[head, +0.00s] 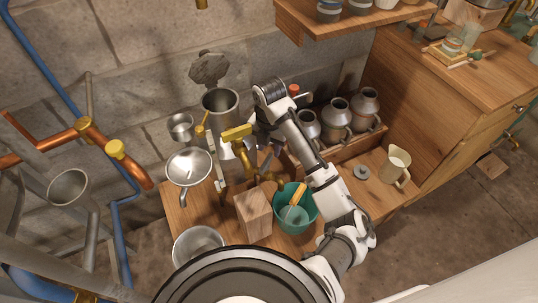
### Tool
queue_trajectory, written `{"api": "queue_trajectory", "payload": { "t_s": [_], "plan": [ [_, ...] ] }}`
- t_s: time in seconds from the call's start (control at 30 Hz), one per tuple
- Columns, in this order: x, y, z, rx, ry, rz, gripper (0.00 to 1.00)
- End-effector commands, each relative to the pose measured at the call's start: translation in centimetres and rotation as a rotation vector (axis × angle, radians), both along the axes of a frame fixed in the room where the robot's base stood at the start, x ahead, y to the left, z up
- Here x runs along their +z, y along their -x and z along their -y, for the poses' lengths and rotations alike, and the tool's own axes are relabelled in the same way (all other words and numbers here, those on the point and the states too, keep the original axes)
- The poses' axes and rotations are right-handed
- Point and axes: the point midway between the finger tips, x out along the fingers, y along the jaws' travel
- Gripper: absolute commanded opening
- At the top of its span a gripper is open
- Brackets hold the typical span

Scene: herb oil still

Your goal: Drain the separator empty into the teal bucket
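The teal bucket (308,218) stands on the wooden bench, with an orange-handled tool leaning in it; its contents are hard to make out. To its upper left, brass valve fittings (238,133) sit in front of a grey metal vessel (240,158), which seems to be the separator. A brass pipe runs down from them toward the bucket; I cannot tell whether its outlet is over the bucket. My gripper (268,155) points down just right of the fittings, behind the bucket. Its fingers are small and partly hidden, so contact and opening are unclear.
A wooden block (254,217) stands left of the bucket. A tall metal cylinder (221,108), a funnel (188,168) and a metal bowl (198,243) are farther left. Metal jugs (336,117) fill a wooden rack behind.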

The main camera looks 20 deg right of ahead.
Motion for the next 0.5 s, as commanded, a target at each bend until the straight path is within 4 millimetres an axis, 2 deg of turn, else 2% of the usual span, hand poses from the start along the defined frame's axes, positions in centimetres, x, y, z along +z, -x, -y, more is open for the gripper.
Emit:
{"api": "queue_trajectory", "payload": {
  "t_s": [0.03,0.2,0.5],
  "plan": [
    [-1.2,0.0,-0.1,-0.001,-0.004,-0.002,0.38],
    [-3.3,0.0,-0.1,-0.001,-0.003,0.0,0.38],
    [-4.3,0.0,0.0,0.0,0.001,0.001,0.38]
  ]
}}
